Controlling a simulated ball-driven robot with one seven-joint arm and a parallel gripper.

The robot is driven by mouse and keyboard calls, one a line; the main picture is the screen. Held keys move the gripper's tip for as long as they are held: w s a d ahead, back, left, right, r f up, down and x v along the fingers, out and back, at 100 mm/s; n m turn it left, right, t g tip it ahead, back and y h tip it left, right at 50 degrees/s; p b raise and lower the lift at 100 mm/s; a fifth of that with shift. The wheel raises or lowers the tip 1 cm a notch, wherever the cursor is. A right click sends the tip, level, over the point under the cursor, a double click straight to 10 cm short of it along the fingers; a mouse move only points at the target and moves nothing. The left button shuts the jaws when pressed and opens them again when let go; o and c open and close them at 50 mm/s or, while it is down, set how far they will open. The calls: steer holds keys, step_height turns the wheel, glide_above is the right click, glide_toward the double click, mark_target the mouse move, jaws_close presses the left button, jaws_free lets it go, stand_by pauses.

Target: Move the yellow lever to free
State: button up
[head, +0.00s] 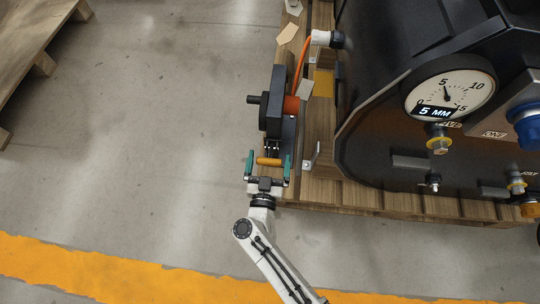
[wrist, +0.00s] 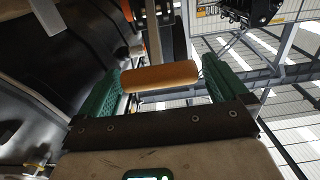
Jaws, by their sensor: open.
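The yellow lever's handle (head: 268,161) is a short orange-yellow bar at the near end of a dark coupler unit (head: 272,110). My gripper (head: 269,157) is open, its green fingers standing one at each end of the handle. In the wrist view the handle (wrist: 160,77) lies crosswise between the green fingers of my gripper (wrist: 163,82). The right end is close to the right finger, and the left end is close to the left finger; whether they touch I cannot tell. No "free" marking is legible.
The black machine (head: 400,160) with a round gauge (head: 449,88) stands on a wooden pallet (head: 385,197) at the right. An orange hose (head: 303,65) runs behind the coupler. A metal bracket (head: 312,157) sits just right of my gripper. Open concrete floor (head: 150,130) lies to the left.

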steer(key=shift+w+d+b, duration=0.1)
steer(key=shift+w+b, duration=0.35)
steer(key=shift+w, duration=0.85)
steer(key=shift+c, duration=0.2)
steer(key=c, duration=1.3)
steer(key=shift+s, duration=0.1)
